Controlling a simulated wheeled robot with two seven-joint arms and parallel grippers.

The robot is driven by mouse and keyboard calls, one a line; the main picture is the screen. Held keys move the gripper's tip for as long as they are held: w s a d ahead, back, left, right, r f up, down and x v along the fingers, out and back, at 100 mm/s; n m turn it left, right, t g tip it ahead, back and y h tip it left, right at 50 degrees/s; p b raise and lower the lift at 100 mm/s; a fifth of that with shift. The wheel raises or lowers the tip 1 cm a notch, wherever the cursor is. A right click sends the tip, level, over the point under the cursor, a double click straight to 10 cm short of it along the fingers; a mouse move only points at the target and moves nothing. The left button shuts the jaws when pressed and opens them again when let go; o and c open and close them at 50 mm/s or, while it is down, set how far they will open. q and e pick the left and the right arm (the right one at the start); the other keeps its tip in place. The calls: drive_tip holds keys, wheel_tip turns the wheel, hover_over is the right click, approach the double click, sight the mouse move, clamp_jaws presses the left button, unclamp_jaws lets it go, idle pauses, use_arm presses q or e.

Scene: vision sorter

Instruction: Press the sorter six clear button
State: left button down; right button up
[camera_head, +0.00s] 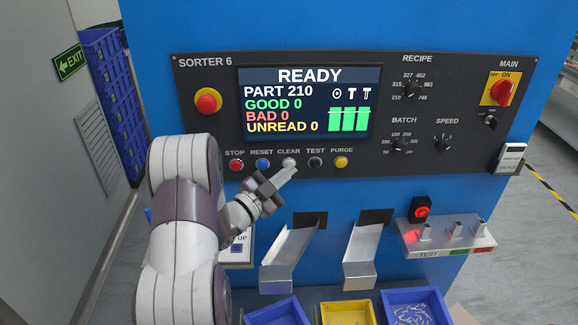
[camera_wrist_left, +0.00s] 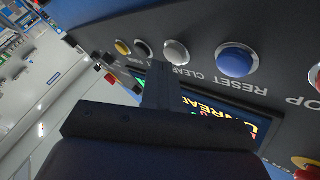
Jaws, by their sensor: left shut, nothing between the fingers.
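The Sorter 6 panel (camera_head: 390,75) is dark and carries a row of labelled buttons below its screen (camera_head: 309,103). The clear button (camera_head: 288,161) is whitish and sits between the blue reset button (camera_head: 263,163) and the black test button (camera_head: 315,162). My left gripper (camera_head: 289,173) is shut and empty, its tips just below the clear button. I cannot tell whether they touch it. In the left wrist view the clear button (camera_wrist_left: 176,52) shows just beside the fingers (camera_wrist_left: 158,85), with the reset button (camera_wrist_left: 237,60) beyond it. My right gripper is out of view.
The red stop button (camera_head: 236,165) and yellow purge button (camera_head: 341,162) end the row. A red emergency knob (camera_head: 207,101) sits at upper left. Two metal chutes (camera_head: 290,258) stick out below the panel, above several bins (camera_head: 347,312). A test shelf (camera_head: 447,235) is at right.

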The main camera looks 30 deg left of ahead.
use_arm(q)
drive_tip(key=shift+s+d, duration=0.25)
drive_tip(key=shift+s, duration=0.15)
drive_tip(key=s+d, duration=0.1)
drive_tip(key=s, duration=0.1)
drive_tip(key=s+d, duration=0.1)
drive_tip(key=s, duration=0.1)
drive_tip(key=shift+s+d+b, duration=0.1)
drive_tip(key=shift+d+b, duration=0.2)
drive_tip(key=shift+b, duration=0.1)
drive_tip(key=shift+f, duration=0.1)
idle(0.5)
